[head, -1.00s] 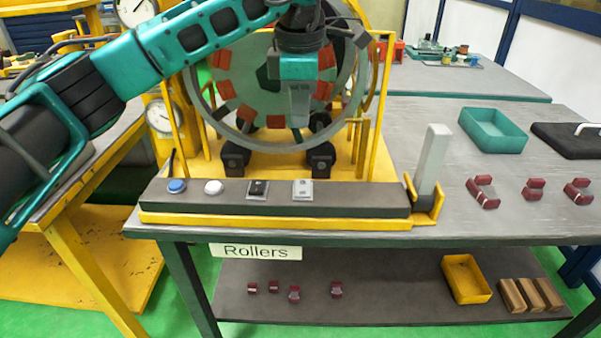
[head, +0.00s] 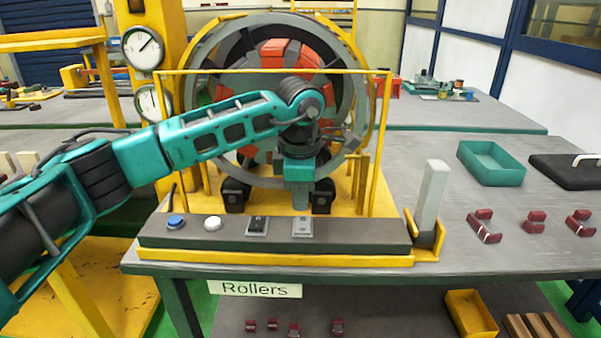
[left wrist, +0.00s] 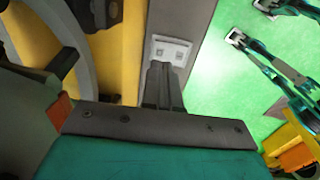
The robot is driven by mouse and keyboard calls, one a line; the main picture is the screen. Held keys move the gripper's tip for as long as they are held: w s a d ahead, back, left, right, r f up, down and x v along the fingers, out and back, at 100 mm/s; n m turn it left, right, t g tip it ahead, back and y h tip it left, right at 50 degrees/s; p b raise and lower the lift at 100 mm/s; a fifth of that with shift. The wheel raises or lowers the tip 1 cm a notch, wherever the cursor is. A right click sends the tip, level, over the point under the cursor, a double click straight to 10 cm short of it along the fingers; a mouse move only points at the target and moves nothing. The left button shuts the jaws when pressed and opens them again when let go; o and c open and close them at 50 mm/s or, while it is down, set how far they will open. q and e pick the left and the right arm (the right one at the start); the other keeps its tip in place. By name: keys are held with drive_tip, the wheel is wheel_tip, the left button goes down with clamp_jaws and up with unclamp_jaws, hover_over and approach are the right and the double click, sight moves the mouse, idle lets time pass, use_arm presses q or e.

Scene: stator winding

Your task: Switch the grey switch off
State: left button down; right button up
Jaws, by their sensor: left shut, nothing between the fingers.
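The grey switch (head: 302,227) sits on a light plate at the right of the row on the dark control panel (head: 360,234). My left gripper (head: 300,208) is shut and empty, pointing down just above and behind the switch. In the left wrist view the switch plate (left wrist: 170,51) shows just past the shut fingertips (left wrist: 160,68). I cannot tell whether the fingertips touch it. My right gripper is not in view.
A black switch (head: 257,226), a white button (head: 212,222) and a blue button (head: 176,221) share the panel. A yellow frame (head: 386,130) surrounds the large stator ring behind. An upright light-grey block (head: 432,195) stands right of the panel.

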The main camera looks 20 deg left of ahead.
sight(301, 224)
use_arm(q)
drive_tip(key=shift+w+f, duration=0.2)
drive_tip(key=shift+f, duration=1.3)
drive_tip(key=shift+w+a+f+b, duration=0.1)
drive_tip(key=shift+f+b, duration=0.2)
drive_tip(key=shift+f, duration=0.05)
drive_tip(key=shift+r, duration=0.1)
drive_tip(key=shift+s, duration=0.2)
drive_tip(key=shift+s+d+p, duration=0.25)
drive_tip(key=shift+s+p, duration=0.05)
drive_tip(key=shift+s, duration=0.35)
drive_tip(key=shift+w, duration=0.1)
